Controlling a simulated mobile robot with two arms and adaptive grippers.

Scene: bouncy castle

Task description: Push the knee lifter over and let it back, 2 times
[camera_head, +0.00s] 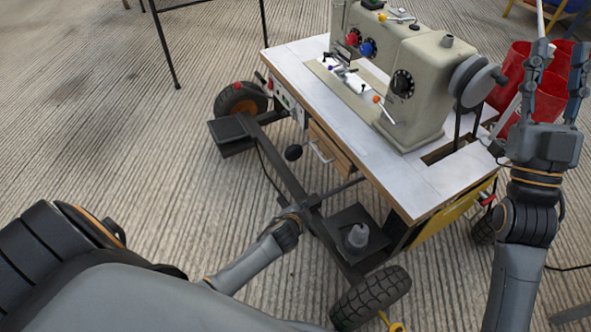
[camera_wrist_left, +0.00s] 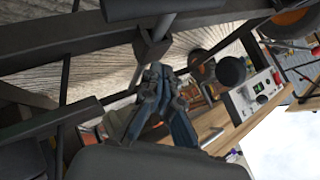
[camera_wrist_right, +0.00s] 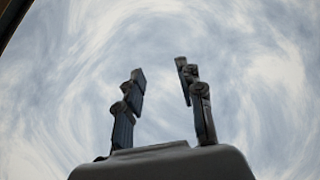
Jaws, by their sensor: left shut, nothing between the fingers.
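The knee lifter shows as a round black pad (camera_head: 293,152) under the front edge of the sewing table, beside the small wooden drawer. In the left wrist view the dark round pad (camera_wrist_left: 230,70) is to the right of my fingers. My left gripper (camera_head: 303,208) is low by the cart's dark frame, shut and empty. Its closed fingers (camera_wrist_left: 158,75) appear apart from the pad and close to a dark frame bar. My right gripper (camera_head: 561,62) is raised at the right, pointing up, open and empty. Its spread fingers also show in the right wrist view (camera_wrist_right: 160,72).
A beige sewing machine (camera_head: 420,85) stands on the white tabletop (camera_head: 350,135). The cart has dark frame bars, black wheels (camera_head: 371,297) and a plate holding a grey cone (camera_head: 357,236). Red buckets (camera_head: 509,75) stand behind my right gripper. The striped floor at left is mostly clear.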

